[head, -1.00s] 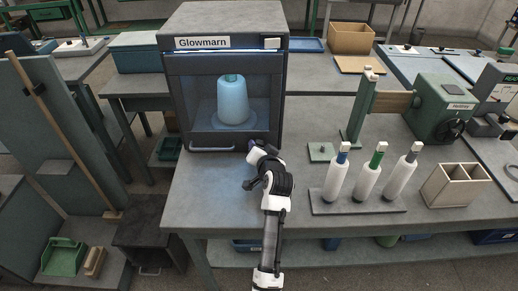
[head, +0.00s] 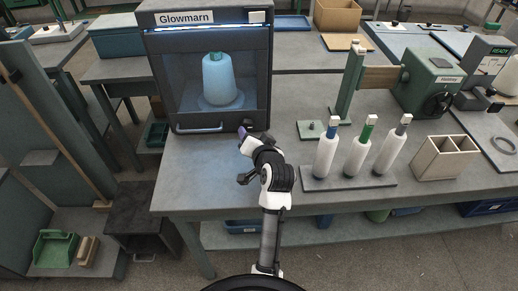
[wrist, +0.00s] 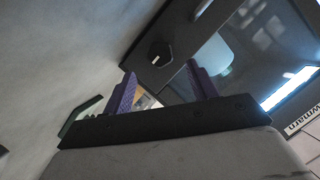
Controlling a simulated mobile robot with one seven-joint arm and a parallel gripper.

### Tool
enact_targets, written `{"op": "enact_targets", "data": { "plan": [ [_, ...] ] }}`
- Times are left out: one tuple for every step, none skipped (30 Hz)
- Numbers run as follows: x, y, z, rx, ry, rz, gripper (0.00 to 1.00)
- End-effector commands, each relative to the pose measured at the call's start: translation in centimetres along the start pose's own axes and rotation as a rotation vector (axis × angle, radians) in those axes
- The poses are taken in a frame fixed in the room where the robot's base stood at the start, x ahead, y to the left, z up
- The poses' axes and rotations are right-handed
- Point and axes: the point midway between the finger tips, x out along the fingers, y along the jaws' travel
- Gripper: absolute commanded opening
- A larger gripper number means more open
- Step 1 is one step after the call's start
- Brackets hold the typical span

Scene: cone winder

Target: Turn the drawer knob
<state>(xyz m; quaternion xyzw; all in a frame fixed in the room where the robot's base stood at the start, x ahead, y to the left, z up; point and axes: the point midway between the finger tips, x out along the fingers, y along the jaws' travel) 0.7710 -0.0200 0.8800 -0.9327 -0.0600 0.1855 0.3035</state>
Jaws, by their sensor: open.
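The Glowmarn cabinet (head: 152,75) stands on the grey table, with a pale blue cone (head: 220,80) behind its window and a bar handle (head: 200,128) low on its front. A dark round knob (wrist: 158,52) with a small pale mark sits on the cabinet's lower front in the wrist view. My gripper (wrist: 161,68) is open, its purple fingers on either side of the knob in the picture, with nothing between them. In the head view my gripper (head: 241,131) is at the cabinet's lower right front. I cannot tell whether the fingers touch the knob.
To the right, several white spools (head: 358,152) stand on a rack, beside a divided box (head: 445,158). A green winder (head: 428,85) stands behind them. The tabletop left of my arm is clear.

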Motion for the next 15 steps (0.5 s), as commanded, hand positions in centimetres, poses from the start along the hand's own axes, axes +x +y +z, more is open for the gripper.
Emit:
{"op": "enact_targets", "data": {
  "plan": [
    [-1.2, 0.2, 0.2, -0.001, 0.003, 0.001, 0.58],
    [-1.8, 0.2, 0.2, -0.002, 0.002, 0.001, 0.58],
    [-2.7, 0.2, 0.2, -0.001, 0.002, 0.0, 0.58],
    [-3.3, 0.1, 0.1, -0.001, 0.003, 0.0, 0.58],
    [-3.8, 0.1, 0.1, -0.001, 0.003, 0.0, 0.58],
    [-4.5, 0.1, 0.2, -0.002, 0.001, 0.001, 0.58],
    [-4.9, 0.1, 0.1, -0.001, 0.003, 0.001, 0.58],
    [-5.3, 0.1, 0.1, -0.001, 0.002, 0.001, 0.58],
    [-5.8, 0.1, 0.1, -0.001, 0.001, 0.0, 0.58],
    [-6.0, 0.0, 0.1, -0.001, 0.001, 0.0, 0.58],
    [-6.3, 0.0, 0.1, -0.001, 0.001, 0.0, 0.58],
    [-6.5, 0.0, 0.1, -0.001, 0.001, 0.0, 0.58],
    [-6.7, 0.0, 0.1, -0.001, 0.0, 0.0, 0.58],
    [-6.8, 0.0, 0.1, -0.001, 0.0, 0.0, 0.58],
    [-6.8, 0.0, 0.0, -0.001, 0.0, 0.0, 0.58]
  ]
}}
